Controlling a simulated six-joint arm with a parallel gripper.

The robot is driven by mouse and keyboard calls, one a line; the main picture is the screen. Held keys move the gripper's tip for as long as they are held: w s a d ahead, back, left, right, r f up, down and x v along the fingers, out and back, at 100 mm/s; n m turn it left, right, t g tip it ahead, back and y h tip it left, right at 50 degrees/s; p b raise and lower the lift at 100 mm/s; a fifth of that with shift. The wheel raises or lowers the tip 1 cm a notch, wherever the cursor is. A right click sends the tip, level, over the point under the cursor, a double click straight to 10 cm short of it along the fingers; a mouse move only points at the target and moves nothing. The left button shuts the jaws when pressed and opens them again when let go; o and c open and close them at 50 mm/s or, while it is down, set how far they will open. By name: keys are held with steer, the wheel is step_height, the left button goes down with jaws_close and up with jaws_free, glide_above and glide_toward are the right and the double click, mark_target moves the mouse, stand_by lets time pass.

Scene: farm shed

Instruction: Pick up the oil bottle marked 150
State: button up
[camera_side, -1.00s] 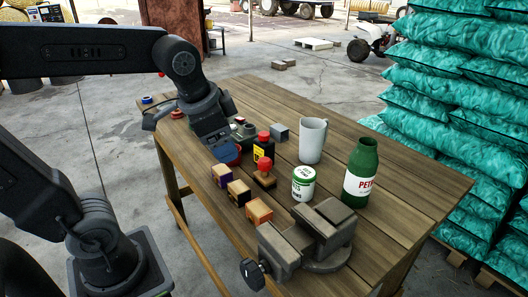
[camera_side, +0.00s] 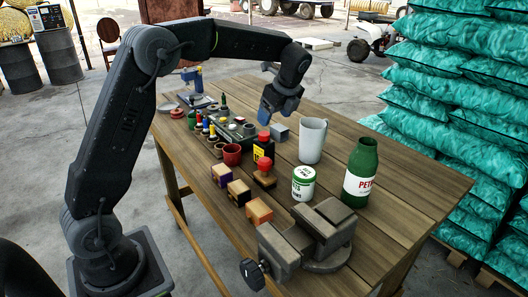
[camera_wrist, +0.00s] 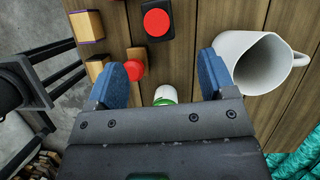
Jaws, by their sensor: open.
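The oil bottle (camera_side: 263,153) is a small black bottle with a red cap and a yellow label, upright near the middle of the table. The label's number is too small to read. In the wrist view the bottle (camera_wrist: 172,30) shows from above at the top, beyond my fingertips. My gripper (camera_side: 268,113) is above the table, over and behind the bottle in the side view. Its blue fingers are apart with nothing held between them, as the wrist view (camera_wrist: 164,75) shows.
A red-topped stamp (camera_side: 265,174) stands close beside the bottle. A grey block (camera_side: 280,133), white mug (camera_side: 312,141), red cup (camera_side: 232,154), white-green tin (camera_side: 303,184) and green bottle (camera_side: 361,172) stand around. A vise (camera_side: 305,240) occupies the front. Bare tabletop lies right of the mug.

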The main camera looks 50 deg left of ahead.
mark_target(267, 135)
steer(key=x, duration=1.1)
steer(key=shift+s+f, duration=0.15)
steer(key=shift+f, duration=0.2)
steer(key=shift+c, duration=0.2)
steer(key=c, duration=1.1)
